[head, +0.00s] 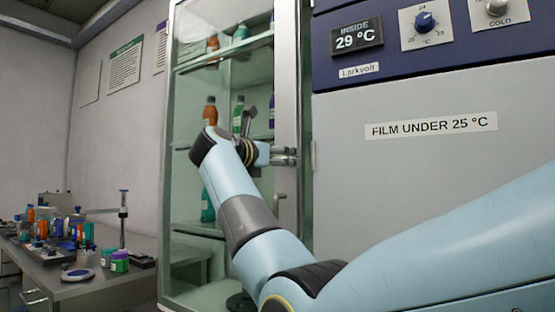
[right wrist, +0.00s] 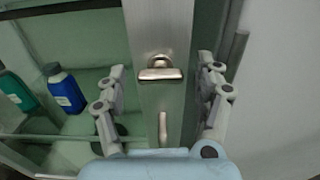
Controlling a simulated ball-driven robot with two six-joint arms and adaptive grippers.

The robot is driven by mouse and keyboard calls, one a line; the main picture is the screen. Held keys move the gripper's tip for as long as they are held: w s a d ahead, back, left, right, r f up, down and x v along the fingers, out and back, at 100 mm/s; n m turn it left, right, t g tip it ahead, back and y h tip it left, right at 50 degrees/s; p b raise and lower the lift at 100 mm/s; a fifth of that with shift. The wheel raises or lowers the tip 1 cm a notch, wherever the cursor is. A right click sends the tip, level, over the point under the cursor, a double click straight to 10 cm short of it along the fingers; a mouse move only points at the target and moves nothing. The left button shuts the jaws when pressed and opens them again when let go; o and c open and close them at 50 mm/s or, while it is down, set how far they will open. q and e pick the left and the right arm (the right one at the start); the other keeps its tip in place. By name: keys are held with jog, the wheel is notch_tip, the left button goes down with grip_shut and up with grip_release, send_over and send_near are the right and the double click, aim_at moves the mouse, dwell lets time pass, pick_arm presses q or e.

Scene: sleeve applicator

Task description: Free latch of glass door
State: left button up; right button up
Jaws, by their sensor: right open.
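The glass door (head: 286,80) of the tall cabinet has a pale metal frame and looks closed in the head view. In the right wrist view the latch (right wrist: 160,73), a small metal turn-piece lying crosswise, sits on the door frame (right wrist: 160,25). A vertical handle (right wrist: 162,128) is below it. My right gripper (right wrist: 162,78) is open, with one finger on each side of the latch, apart from it in the picture. My left gripper is out of view.
Bottles (head: 210,111) stand on shelves behind the glass. A blue control panel (head: 430,45) reads 29 °C, above a label (head: 431,126) saying "FILM UNDER 25 °C". A cluttered bench (head: 95,292) stands at the left. A pale panel borders the door frame at right.

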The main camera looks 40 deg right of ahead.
jog(key=shift+c, duration=0.2)
jog(key=c, duration=1.1)
jog(key=shift+n+p, duration=9)
jog(key=shift+p, duration=1.55)
jog(key=shift+f, duration=0.1)
jog(key=o, duration=1.1)
jog(key=shift+o, duration=0.2)
